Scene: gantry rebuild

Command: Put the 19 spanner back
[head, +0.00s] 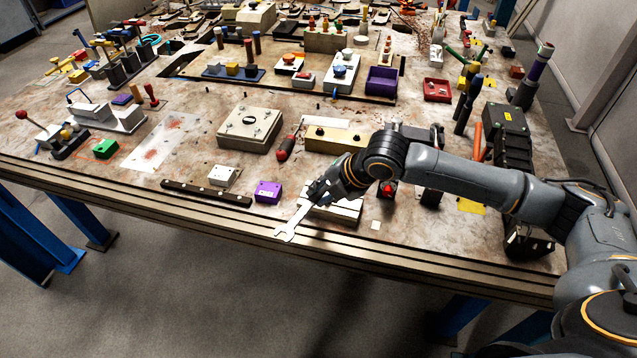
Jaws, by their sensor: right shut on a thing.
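My right gripper (318,192) is shut on a silver spanner (291,222) near the front edge of the worktable. The spanner points down and to the left, with its open jaw end at the lower left, over the table's front rail. The gripper covers its other end. I cannot read any size mark on it. A dark strip (206,193) lies along the front edge to the left of the spanner. A pale block (345,211) sits just behind and right of the spanner, partly hidden by the gripper. My left gripper is not in view.
The worktable (190,118) is crowded. A purple block (267,191) and a white block (223,175) stand left of the gripper. A beige box (249,129) and a red-handled screwdriver (287,146) lie behind it. Bare floor shows in front of the table.

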